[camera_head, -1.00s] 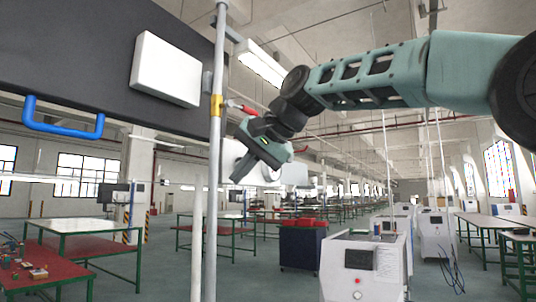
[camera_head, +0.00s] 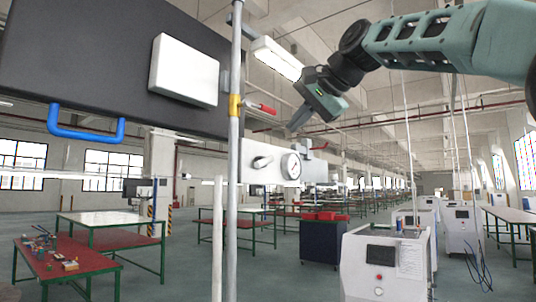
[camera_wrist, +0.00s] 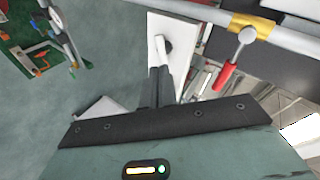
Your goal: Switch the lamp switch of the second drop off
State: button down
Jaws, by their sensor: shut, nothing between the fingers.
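A lit lamp box (camera_head: 276,58) hangs beside the upright pipe in the head view. Which part is the lamp switch, and which drop is the second, I cannot tell. My gripper (camera_head: 292,128) is shut and empty, pointing down-left, above the panel and apart from it in the head view.
The upright grey pipe (camera_head: 234,200) has a yellow fitting (camera_head: 235,105) and a red-handled valve (camera_head: 262,108) left of my gripper. A dark board with a white box (camera_head: 184,70) and blue handle (camera_head: 86,128) stands left. White machines (camera_head: 388,265) and tables stand beyond.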

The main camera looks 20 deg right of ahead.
aim_at(261, 161)
jog(key=p+x, duration=0.4)
jog(key=x, duration=0.8)
jog(key=shift+w+a+f, duration=0.1)
